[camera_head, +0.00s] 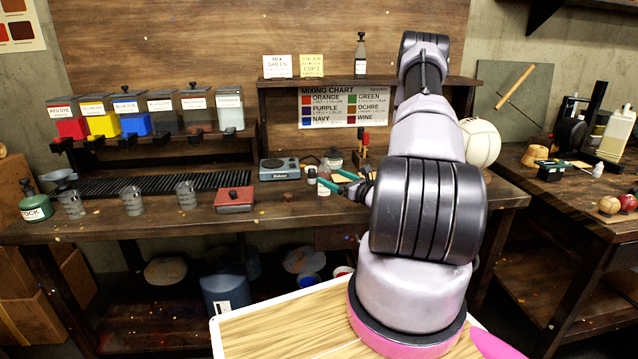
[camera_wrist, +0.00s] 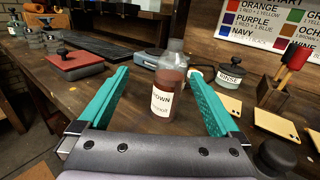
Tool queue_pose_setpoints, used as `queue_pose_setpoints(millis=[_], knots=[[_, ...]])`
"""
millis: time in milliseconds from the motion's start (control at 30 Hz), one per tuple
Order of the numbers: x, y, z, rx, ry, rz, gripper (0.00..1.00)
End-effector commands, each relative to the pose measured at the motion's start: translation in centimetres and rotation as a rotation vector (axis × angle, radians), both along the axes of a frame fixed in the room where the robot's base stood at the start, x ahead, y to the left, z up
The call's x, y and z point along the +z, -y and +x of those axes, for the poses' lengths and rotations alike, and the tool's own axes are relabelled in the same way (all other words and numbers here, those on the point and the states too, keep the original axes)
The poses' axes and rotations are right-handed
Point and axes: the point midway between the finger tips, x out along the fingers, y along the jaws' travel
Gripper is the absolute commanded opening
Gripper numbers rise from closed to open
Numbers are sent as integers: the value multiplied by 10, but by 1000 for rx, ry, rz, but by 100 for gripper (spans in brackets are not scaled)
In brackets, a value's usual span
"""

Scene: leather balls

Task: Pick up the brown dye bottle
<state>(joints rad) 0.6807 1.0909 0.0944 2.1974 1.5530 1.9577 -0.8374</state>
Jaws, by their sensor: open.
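The brown dye bottle (camera_wrist: 168,84) stands upright on the workbench, with a white label that reads in part "OWN". A clear, glassy shape (camera_wrist: 174,55) shows right above and behind it; I cannot tell whether it is part of the same bottle. My gripper (camera_wrist: 158,74) is open, its two green fingers pointing forward to either side of the bottle. The bottle is between them in the wrist view, and I see no finger touching it. In the head view my gripper (camera_head: 338,184) is low over the bench and partly hidden by my arm.
A red block with a black knob (camera_wrist: 75,64) is to the left. A grey scale (camera_head: 280,168) is behind. The bench's front middle is mostly clear.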

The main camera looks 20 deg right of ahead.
Motion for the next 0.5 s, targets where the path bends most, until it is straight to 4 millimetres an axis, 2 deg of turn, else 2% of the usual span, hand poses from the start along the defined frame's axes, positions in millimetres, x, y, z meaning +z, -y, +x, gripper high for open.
queue_pose_setpoints(millis=[33, 167, 500], knots=[[-12, 8, -3, -38, -12, 15, 99], [-26, 19, -4, -90, -23, 25, 99], [-28, 8, 42, -93, -23, 24, 99]])
